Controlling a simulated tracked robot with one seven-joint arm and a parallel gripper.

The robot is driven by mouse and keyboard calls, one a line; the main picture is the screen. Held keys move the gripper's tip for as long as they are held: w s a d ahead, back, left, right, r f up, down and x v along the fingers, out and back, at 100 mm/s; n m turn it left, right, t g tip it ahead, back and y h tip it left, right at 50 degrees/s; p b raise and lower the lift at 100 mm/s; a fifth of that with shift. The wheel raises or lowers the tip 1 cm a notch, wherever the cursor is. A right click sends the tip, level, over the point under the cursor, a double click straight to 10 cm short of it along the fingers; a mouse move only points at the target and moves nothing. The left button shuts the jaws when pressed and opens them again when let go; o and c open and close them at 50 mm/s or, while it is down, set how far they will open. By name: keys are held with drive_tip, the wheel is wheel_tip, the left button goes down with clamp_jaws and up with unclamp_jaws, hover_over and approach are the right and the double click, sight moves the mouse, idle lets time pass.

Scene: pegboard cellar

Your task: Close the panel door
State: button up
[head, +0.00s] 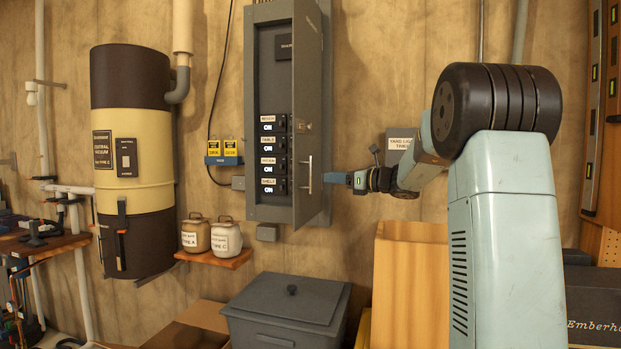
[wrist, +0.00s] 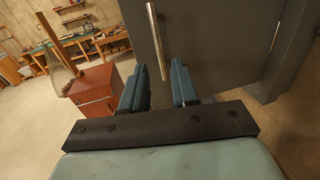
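The grey electrical panel (head: 270,205) hangs on the wall in the head view. Its door (head: 309,110) stands partly open, hinged on the right side, with its outer face toward my arm. A metal bar handle (head: 310,175) is on that face. My gripper (head: 328,178) is just right of the handle, with a small gap showing. In the wrist view my gripper (wrist: 157,70) has its two fingers apart and nothing held between them. The handle (wrist: 153,40) lies ahead, its lower end lined up between the fingers. Contact cannot be told. The door (wrist: 215,50) fills the upper right.
A grey lidded bin (head: 285,310) and a wooden box (head: 410,280) stand below the panel. A small shelf (head: 215,258) with two jars and a tall vacuum tank (head: 150,190) are on the left. A red-brown cabinet (wrist: 97,90) shows in the wrist view.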

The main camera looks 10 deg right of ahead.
sight(311, 176)
drive_tip(key=x, duration=0.8)
drive_tip(key=shift+w+a, duration=0.2)
drive_tip(key=shift+c, duration=0.4)
clamp_jaws()
